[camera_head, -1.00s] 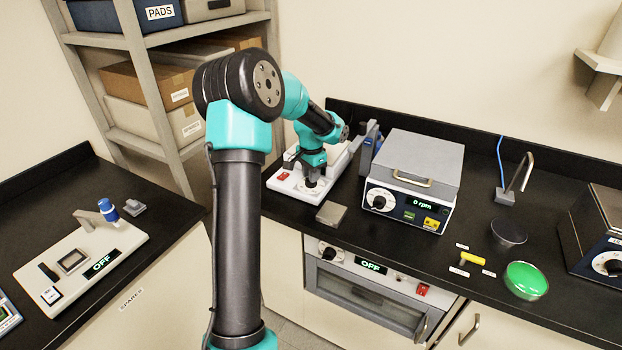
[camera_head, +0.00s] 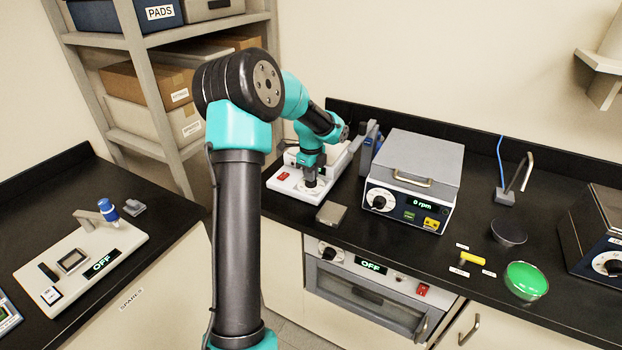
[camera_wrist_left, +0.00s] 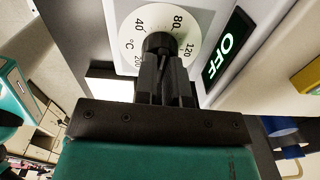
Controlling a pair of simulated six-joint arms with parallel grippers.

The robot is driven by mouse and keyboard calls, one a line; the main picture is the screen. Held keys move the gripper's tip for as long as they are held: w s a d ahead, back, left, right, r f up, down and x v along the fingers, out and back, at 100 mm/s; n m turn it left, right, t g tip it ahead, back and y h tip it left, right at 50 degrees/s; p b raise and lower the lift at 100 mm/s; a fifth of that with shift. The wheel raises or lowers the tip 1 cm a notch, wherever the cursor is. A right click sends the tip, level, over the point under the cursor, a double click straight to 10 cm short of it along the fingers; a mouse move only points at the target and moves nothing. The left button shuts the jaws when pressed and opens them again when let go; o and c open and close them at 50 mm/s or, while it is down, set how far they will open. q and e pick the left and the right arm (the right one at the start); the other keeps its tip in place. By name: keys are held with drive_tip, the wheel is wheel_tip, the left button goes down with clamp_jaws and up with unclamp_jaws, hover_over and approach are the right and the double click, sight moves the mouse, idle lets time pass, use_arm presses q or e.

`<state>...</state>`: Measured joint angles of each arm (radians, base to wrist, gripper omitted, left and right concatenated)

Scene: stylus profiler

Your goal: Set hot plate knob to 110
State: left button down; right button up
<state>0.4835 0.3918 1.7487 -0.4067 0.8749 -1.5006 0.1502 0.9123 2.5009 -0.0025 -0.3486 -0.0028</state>
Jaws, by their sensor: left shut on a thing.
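The white hot plate (camera_head: 287,187) stands at the left end of the back bench, with a red switch (camera_head: 283,176) on its front. My left gripper (camera_head: 312,180) is over its front face and hides most of the dial in the head view. In the left wrist view my gripper (camera_wrist_left: 162,62) is shut on the black knob (camera_wrist_left: 157,42). The white dial (camera_wrist_left: 130,44) around it shows 40, 80, 120, 200 and °C. The fingers hide part of the dial, and I cannot read the knob's setting. A display (camera_wrist_left: 227,46) beside it reads OFF. My right gripper is not in view.
A grey-lidded device (camera_head: 410,185) reading 0 rpm stands to the right. A small grey block (camera_head: 331,213) lies near the bench's front edge. An oven (camera_head: 365,290) is below. A stand (camera_head: 372,145) is close behind my gripper.

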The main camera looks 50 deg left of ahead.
use_arm(q)
drive_tip(key=m, duration=0.5)
drive_tip(key=shift+m, duration=1.1)
drive_tip(key=m, duration=0.6)
drive_tip(key=shift+m, duration=0.4)
drive_tip(key=c, duration=1.2)
unclamp_jaws()
drive_tip(key=shift+r, duration=0.1)
drive_tip(key=shift+r, duration=3.9)
drive_tip(key=shift+r, duration=0.1)
